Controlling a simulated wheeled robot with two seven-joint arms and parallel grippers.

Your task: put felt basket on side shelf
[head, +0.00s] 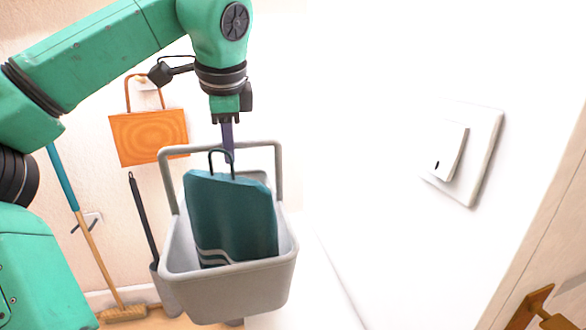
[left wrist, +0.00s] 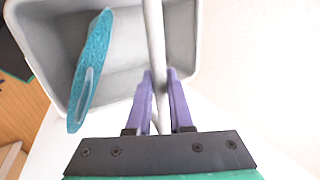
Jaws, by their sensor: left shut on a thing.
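The grey felt basket (head: 228,295) hangs upright below my left gripper (head: 228,148), with its tall handle raised. The gripper's purple fingers are shut on the handle bar, which also shows between the fingertips (left wrist: 158,85) in the left wrist view. A teal item (head: 228,215) with a dark loop stands inside the basket and sticks up above its rim. The basket's grey wall (left wrist: 45,35) fills the top of the left wrist view. I cannot clearly make out the side shelf. My right gripper is not in view.
An orange bag (head: 150,135) hangs from a wall hook behind. A broom (head: 95,255) and a dark-handled dustpan (head: 143,220) stand at the left wall. A light switch (head: 465,155) is on the white surface at right. A brown handle (head: 535,308) shows lower right.

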